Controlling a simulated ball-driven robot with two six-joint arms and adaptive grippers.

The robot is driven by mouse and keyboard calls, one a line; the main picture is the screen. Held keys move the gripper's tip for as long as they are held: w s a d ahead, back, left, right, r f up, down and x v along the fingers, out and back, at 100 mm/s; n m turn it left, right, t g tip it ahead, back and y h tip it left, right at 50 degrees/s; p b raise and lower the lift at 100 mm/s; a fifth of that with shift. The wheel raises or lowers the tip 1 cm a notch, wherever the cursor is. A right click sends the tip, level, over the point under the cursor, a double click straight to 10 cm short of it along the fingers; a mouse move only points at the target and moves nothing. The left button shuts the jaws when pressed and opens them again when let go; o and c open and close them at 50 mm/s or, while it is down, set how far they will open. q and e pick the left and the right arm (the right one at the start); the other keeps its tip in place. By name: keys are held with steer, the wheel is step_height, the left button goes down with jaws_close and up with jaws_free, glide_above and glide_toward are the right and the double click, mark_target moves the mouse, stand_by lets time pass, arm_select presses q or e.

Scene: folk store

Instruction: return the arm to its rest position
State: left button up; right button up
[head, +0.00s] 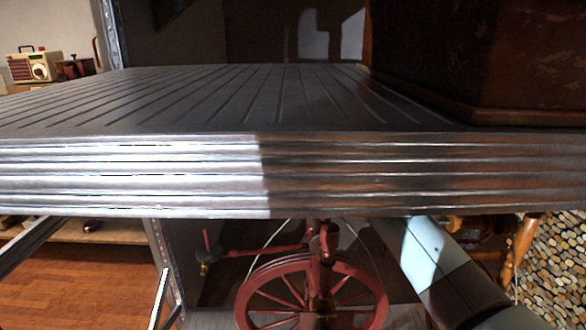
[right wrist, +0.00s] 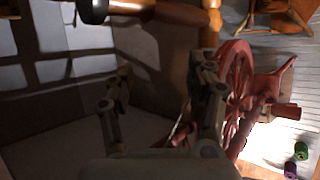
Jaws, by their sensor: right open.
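My right gripper (right wrist: 160,92) shows in the right wrist view. Its two fingers stand wide apart, with nothing between them. Past the right finger is a red spinning wheel (right wrist: 238,72); I cannot tell whether the finger touches it. In the head view neither gripper shows. A wide ridged metal shelf (head: 230,95) fills the middle of that view and hides much of what is below it. My left gripper is in neither view.
A dark wooden case (head: 480,60) stands on the shelf at right. Under the shelf, the red spinning wheel (head: 312,290) shows. A cream radio (head: 38,66) is at far left. A green spool (right wrist: 301,150) and a purple spool (right wrist: 290,169) are at lower right.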

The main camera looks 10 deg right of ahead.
steer(key=s+a+f+m+g+y, duration=0.1)
steer(key=s+f+m+y, duration=0.15)
steer(key=s, duration=0.65)
steer(key=s+a+f+m+y, duration=0.1)
steer(key=s+m, duration=0.3)
steer(key=s, duration=0.5)
steer(key=s+a+r+m+g+y, duration=0.1)
steer(key=s+a+r+m, duration=0.15)
steer(key=s, duration=0.55)
steer(key=s+a+r+m+y, duration=0.2)
steer(key=s+a, duration=0.2)
steer(key=s, duration=0.5)
step_height(320, 180, down, 32)
steer(key=d+g+b, duration=0.2)
steer(key=d+b, duration=0.1)
steer(key=b, duration=0.5)
steer(key=s+f+b, duration=0.3)
steer(key=s+f, duration=0.7)
steer(key=f, duration=0.3)
steer(key=s+f+m+g+b, duration=0.1)
steer(key=s+f+b, duration=0.3)
steer(key=s+f, duration=0.6)
step_height(320, 180, down, 3)
steer(key=shift+d+r, duration=0.15)
steer(key=shift+d, duration=0.25)
